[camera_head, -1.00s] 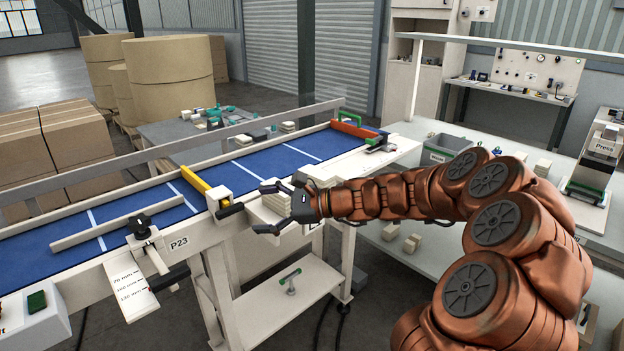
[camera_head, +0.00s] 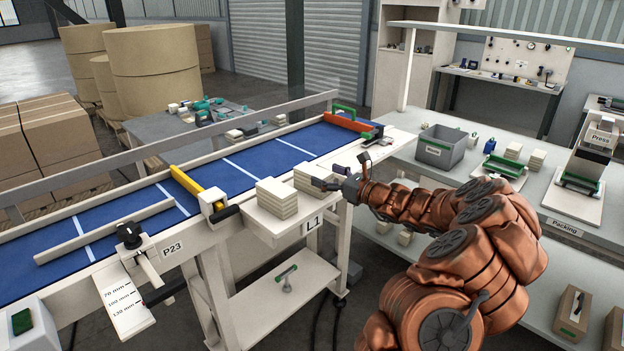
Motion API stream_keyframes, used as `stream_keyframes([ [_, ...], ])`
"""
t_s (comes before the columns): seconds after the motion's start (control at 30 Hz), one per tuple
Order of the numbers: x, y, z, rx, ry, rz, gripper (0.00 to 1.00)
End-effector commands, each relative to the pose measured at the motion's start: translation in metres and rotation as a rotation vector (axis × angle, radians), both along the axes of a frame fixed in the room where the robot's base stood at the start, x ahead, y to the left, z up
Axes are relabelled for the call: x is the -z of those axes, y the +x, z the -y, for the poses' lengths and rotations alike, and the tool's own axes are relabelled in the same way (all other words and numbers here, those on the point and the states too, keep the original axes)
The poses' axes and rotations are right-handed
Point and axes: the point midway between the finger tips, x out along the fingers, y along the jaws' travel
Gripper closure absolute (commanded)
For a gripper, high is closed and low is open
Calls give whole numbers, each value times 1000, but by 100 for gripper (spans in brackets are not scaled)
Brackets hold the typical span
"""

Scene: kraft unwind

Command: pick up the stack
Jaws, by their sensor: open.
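Two pale stacks of flat blocks stand side by side on the white ledge labelled L1 (camera_head: 275,225) at the conveyor's near edge. The left stack (camera_head: 277,199) is clear of my gripper. The right stack (camera_head: 308,174) stands just left of my gripper (camera_head: 343,172), whose dark fingers are spread open toward it. One finger overlaps the right stack's front side in the picture, and the other is farther back. I cannot tell whether a finger touches it. The right stack's lower right part is hidden behind the gripper.
The blue conveyor (camera_head: 237,178) has a yellow bar (camera_head: 186,181) and a red-orange block (camera_head: 347,122). A grey bin (camera_head: 441,147), green-edged tray (camera_head: 504,167) and small stacks stand on the right bench. A lower white shelf (camera_head: 285,301) lies under the ledge.

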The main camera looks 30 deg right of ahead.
Motion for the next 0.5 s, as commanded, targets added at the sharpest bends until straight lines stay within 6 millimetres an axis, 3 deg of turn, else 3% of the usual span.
stream_keyframes([
  [0.3, 4, 37, -18, -6, -4, -2, 12],
  [0.5, 5, 45, -21, -6, -4, 0, 12],
])
